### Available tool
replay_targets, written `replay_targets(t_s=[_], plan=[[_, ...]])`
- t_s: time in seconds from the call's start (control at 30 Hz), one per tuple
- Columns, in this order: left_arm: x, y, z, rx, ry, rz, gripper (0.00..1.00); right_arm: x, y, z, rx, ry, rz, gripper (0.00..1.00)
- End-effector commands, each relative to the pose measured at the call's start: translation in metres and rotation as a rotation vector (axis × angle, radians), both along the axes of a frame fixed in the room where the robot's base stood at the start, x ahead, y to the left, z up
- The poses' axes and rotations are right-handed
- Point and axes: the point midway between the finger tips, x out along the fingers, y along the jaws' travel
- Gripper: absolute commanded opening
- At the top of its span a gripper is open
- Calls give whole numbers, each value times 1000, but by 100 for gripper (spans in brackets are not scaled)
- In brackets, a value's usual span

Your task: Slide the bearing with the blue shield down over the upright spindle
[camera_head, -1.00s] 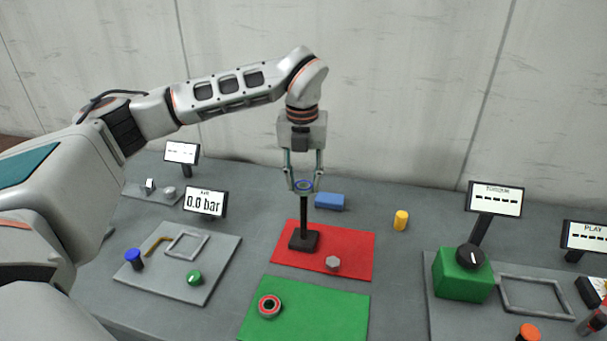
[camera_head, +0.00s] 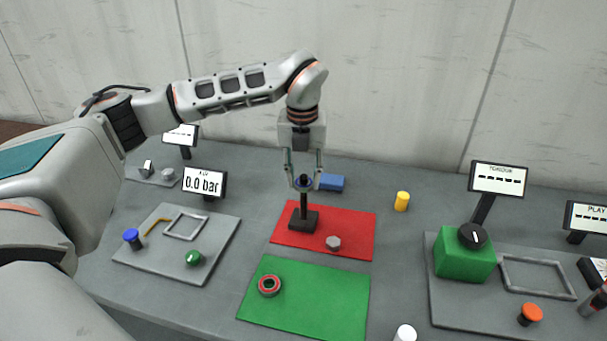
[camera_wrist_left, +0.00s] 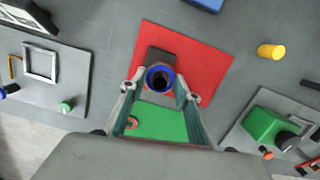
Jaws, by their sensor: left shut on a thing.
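The blue-shielded bearing (camera_head: 304,187) is held level between the fingertips of my left gripper (camera_head: 303,184). The black upright spindle (camera_head: 304,206) stands on a square base on the red mat (camera_head: 352,225). In the head view the spindle's dark tip shows just above the ring, so the bearing appears to be around the top of the spindle, well above the base. In the left wrist view the blue ring (camera_wrist_left: 160,67) sits between the fingers with a dark centre. Whether it touches the spindle cannot be told. My right gripper is not in view.
A red-ringed bearing (camera_head: 269,286) lies on the green mat (camera_head: 320,310). A grey hex nut (camera_head: 333,243) is on the red mat. A blue block (camera_head: 331,183) stands behind the spindle and a yellow cylinder (camera_head: 401,201) to the right. Panels with displays flank both sides.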

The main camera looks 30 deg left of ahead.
Motion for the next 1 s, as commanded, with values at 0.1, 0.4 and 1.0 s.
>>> replay_targets(t_s=[0.1, 0.4, 1.0], plan=[[0, 0, -8, 0, 0, 0, 8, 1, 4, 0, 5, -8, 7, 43], [0, 0, -22, 1, 1, -1, 8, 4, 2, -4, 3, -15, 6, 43], [0, 0, -26, 0, 1, 0, 47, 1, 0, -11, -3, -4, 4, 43]])
